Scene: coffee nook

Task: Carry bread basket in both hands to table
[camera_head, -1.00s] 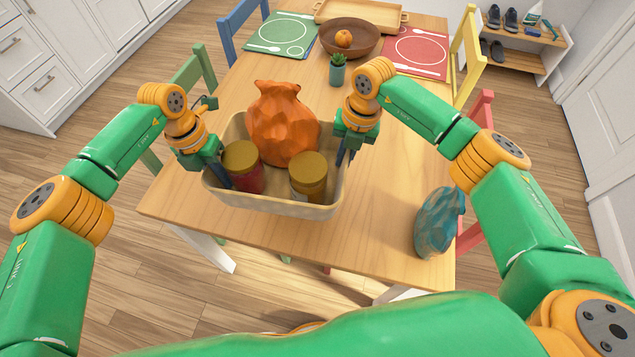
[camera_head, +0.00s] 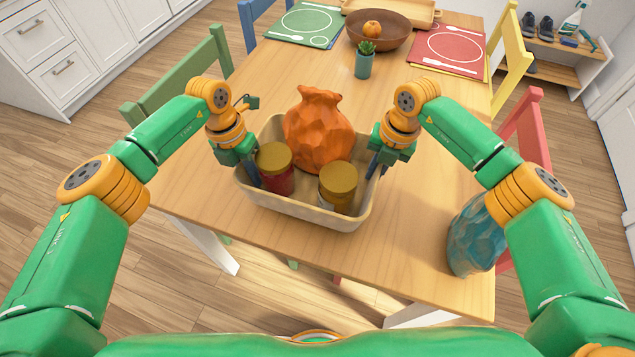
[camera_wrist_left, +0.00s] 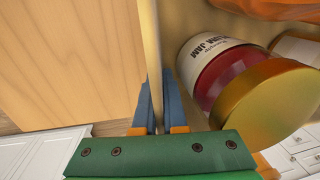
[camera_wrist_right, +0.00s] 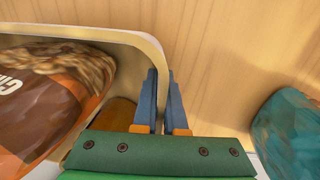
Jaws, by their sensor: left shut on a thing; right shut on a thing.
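The cream bread basket (camera_head: 295,212) is over the near part of the wooden table (camera_head: 430,240), roughly level. I cannot tell whether its base touches the tabletop. It holds an orange faceted bag (camera_head: 318,130), a red jam jar (camera_head: 277,180) and a second gold-lidded jar (camera_head: 338,188). My left gripper (camera_head: 257,176) is shut on the basket's left wall, and my right gripper (camera_head: 374,168) on its right wall. In the left wrist view the fingers (camera_wrist_left: 158,105) straddle the wall beside the jam jar (camera_wrist_left: 215,65). In the right wrist view the fingers (camera_wrist_right: 161,105) straddle the rim.
A teal faceted bag (camera_head: 475,235) stands at the table's right edge. A small plant (camera_head: 364,62), a brown bowl (camera_head: 378,30), green (camera_head: 305,24) and red (camera_head: 448,48) placemats occupy the far end. Green (camera_head: 180,80), yellow (camera_head: 512,62) and red (camera_head: 525,135) chairs flank the table.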

